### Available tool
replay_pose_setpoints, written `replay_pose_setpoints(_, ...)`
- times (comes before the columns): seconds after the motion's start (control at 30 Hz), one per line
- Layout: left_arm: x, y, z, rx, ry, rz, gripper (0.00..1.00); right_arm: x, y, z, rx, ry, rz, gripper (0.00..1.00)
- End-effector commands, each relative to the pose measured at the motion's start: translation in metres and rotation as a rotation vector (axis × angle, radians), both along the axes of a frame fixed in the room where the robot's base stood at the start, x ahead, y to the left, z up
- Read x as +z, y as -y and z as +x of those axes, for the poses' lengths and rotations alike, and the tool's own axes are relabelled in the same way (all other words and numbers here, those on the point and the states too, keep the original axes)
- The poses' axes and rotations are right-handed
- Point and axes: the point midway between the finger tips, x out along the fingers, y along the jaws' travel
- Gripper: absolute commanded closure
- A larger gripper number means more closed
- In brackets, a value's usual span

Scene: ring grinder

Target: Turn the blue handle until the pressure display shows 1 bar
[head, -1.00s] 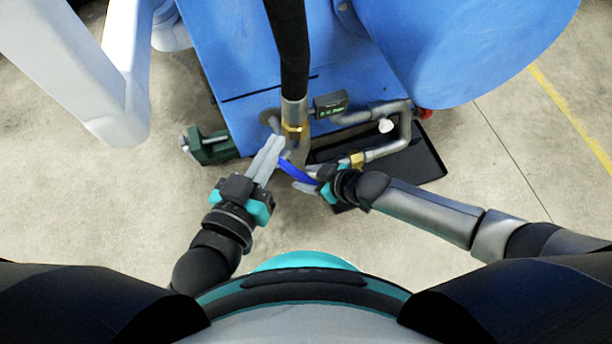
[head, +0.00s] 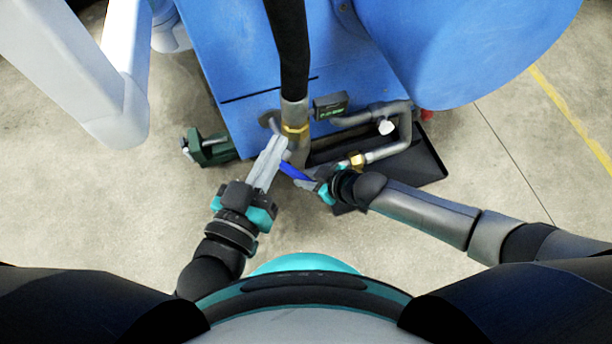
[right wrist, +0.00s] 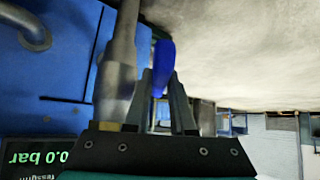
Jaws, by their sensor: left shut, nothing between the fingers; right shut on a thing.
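The blue handle (head: 293,170) sits low on the pipe with the brass collar (head: 295,129). My right gripper (head: 312,184) is shut on the handle from the right. In the right wrist view the handle (right wrist: 163,66) stands between the two fingers. My left gripper (head: 276,146) is shut and empty, its fingers pointing up beside the pipe, close to the handle's upper left end; I cannot tell whether they touch it. The pressure display (head: 330,105) has green text too small to read in the head view. In the right wrist view the display (right wrist: 42,158) appears upside down and reads 0.0 bar.
The blue machine (head: 240,60) fills the back, with a thick black hose (head: 288,45) coming down. A grey bent pipe (head: 405,130) and black tray (head: 425,160) are at the right. A green clamp-like part (head: 208,148) is at the left. The front floor is clear.

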Motion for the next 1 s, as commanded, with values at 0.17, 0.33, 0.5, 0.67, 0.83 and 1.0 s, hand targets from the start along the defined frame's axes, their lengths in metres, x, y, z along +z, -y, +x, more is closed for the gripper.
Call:
replay_pose_setpoints(0.17,0.0000,0.0000,0.0000,0.000,0.000,0.000,1.00,0.0000,0.0001,-0.0001,0.000,0.000,0.000,1.00)
replay_pose_setpoints(0.33,-0.0001,0.0000,0.0001,0.000,-0.001,0.000,1.00,-0.0001,0.0002,-0.0001,0.000,0.000,0.000,1.00)
replay_pose_setpoints(0.5,-0.0001,0.0000,0.0001,0.000,-0.001,0.000,1.00,-0.0001,0.0002,-0.0002,0.000,0.000,0.000,1.00)
replay_pose_setpoints(0.67,-0.0001,-0.0001,0.0001,0.000,-0.001,0.000,1.00,-0.0001,0.0002,-0.0002,0.000,0.000,0.000,1.00)
replay_pose_setpoints(0.83,-0.0001,-0.0001,0.0001,0.001,-0.001,0.000,1.00,-0.0001,0.0002,-0.0002,0.000,-0.001,-0.001,1.00)
replay_pose_setpoints(1.0,-0.0001,-0.0002,0.0002,0.001,-0.001,0.001,1.00,-0.0002,0.0003,-0.0002,0.000,-0.001,-0.001,1.00)
